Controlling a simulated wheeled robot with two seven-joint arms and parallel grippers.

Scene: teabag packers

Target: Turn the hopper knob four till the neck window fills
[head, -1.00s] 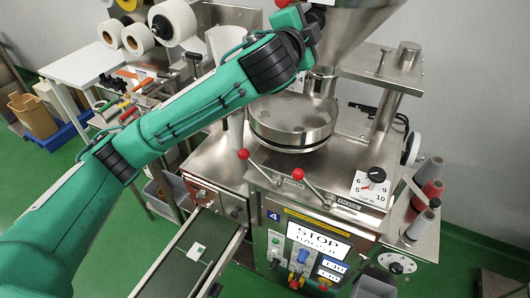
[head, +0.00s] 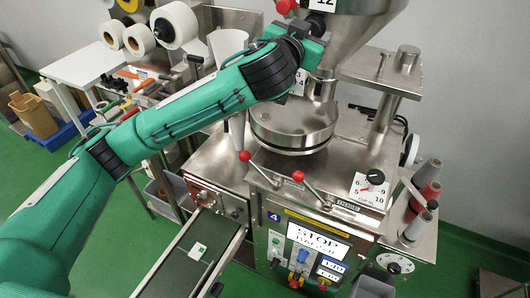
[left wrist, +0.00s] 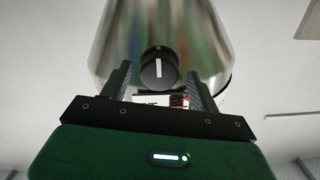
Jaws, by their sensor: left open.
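The steel hopper (head: 366,28) narrows to a neck above the round steel pan (head: 293,122). In the left wrist view, a round black knob (left wrist: 158,69) with an upright white mark sits on the front of the hopper (left wrist: 205,45). My left gripper (left wrist: 158,84) is open, its two dark fingers apart on either side of the knob; I cannot tell whether they touch it. In the head view my left gripper (head: 313,46) is in front of the hopper and hides the knob and part of a numbered plate (head: 300,83). I cannot make out the neck window. My right gripper is not in view.
Two red-balled levers (head: 312,190) stand on the machine front. A second black dial (head: 375,177) is at right, with spools (head: 427,190) beside it. A conveyor (head: 190,258) runs toward the front.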

